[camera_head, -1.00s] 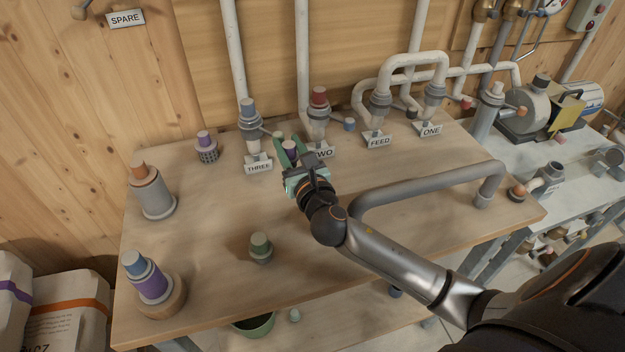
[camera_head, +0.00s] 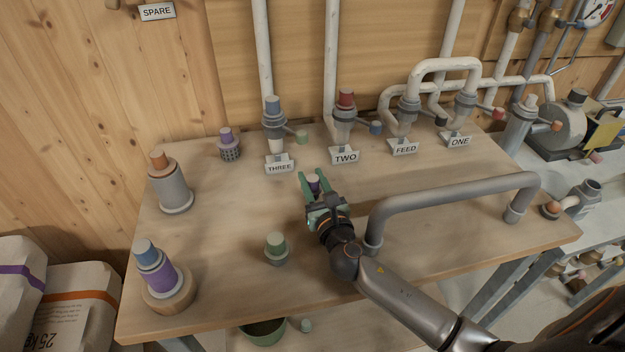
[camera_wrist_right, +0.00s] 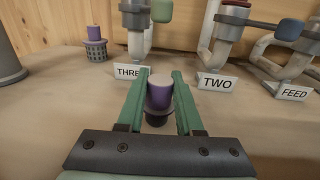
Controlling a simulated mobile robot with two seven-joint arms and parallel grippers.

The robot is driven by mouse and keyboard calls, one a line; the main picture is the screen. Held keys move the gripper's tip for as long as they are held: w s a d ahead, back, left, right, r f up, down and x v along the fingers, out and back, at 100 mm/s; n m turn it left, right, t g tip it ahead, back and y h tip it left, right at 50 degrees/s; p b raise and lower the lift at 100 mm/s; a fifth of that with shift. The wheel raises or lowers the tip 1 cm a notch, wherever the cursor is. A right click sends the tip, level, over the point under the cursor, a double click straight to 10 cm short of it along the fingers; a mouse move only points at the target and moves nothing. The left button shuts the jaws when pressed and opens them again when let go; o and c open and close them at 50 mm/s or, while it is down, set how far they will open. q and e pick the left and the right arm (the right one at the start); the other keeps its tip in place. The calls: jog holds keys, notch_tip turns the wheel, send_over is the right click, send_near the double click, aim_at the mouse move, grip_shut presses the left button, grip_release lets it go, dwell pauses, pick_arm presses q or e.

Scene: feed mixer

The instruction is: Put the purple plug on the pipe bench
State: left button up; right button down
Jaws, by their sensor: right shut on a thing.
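My right gripper (camera_head: 314,183) is shut on a small purple plug (camera_head: 314,186) with a pale top, over the pipe bench (camera_head: 225,215), in front of the THREE and TWO signs. In the right wrist view the plug (camera_wrist_right: 160,95) stands upright between the green fingers (camera_wrist_right: 160,92), with a dark lower part under it. I cannot tell whether it touches the bench top. Another purple-topped piece (camera_head: 226,135) sits in a grey mesh cup at the back left of the bench. My left gripper is not in view.
A grey bent pipe (camera_head: 450,195) arches over the bench to the right of my gripper. A green-topped plug (camera_head: 276,243) stands at front left. Labelled pipes with valves (camera_head: 345,115) line the back. Bare bench lies left of the gripper.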

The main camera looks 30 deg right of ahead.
jog(key=c, duration=0.6)
grip_release()
jog(key=shift+f, duration=0.1)
jog(key=shift+o, duration=0.2)
jog(key=s, duration=0.4)
jog(key=s+a, duration=0.1)
jog(key=s, duration=0.3)
jog(key=s+a, duration=0.1)
jog(key=s, duration=0.3)
jog(key=shift+r, duration=0.2)
